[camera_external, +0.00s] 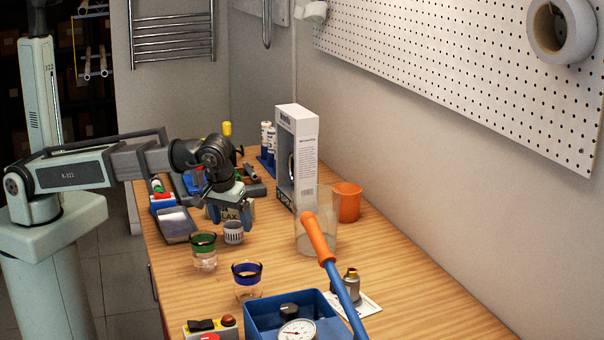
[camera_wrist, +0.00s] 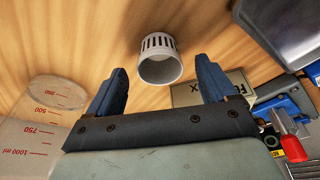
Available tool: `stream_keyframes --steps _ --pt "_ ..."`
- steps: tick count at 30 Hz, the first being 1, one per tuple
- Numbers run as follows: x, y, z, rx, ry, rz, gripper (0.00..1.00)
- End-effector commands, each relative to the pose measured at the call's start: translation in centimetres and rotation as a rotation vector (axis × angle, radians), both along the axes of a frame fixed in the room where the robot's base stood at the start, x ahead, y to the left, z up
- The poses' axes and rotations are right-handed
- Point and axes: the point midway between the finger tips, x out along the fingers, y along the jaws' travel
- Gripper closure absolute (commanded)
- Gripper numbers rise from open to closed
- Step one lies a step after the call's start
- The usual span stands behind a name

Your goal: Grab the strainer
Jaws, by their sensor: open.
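The strainer looks to be the small light-grey cup with slots in its side (camera_external: 233,232), standing on the wooden bench. It also shows in the wrist view (camera_wrist: 158,66), its round rim towards me, ahead of the gap between my fingers. My gripper (camera_external: 231,218) is open and empty, pointing down just behind and above the strainer in the outside view. In the wrist view its two blue fingers (camera_wrist: 162,78) stand wide apart, one to each side of the strainer, and no contact shows.
A green-banded glass (camera_external: 203,252) stands close left of the strainer, a blue-banded glass (camera_external: 247,281) nearer the camera. A clear measuring beaker (camera_wrist: 45,135) and a flat lettered box (camera_wrist: 215,90) flank my gripper. A grey tray (camera_external: 176,226) lies left; a white carton (camera_external: 298,150) stands behind.

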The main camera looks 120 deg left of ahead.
Motion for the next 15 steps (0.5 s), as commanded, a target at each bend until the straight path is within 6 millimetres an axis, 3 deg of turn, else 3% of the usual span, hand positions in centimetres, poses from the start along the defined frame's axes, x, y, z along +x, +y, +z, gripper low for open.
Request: stream_keyframes --steps 6,15 --pt "0.0 0.7 -2.5 0.000 0.001 0.000 0.16" --pt "0.0 0.8 -2.9 0.000 0.000 0.000 0.16"
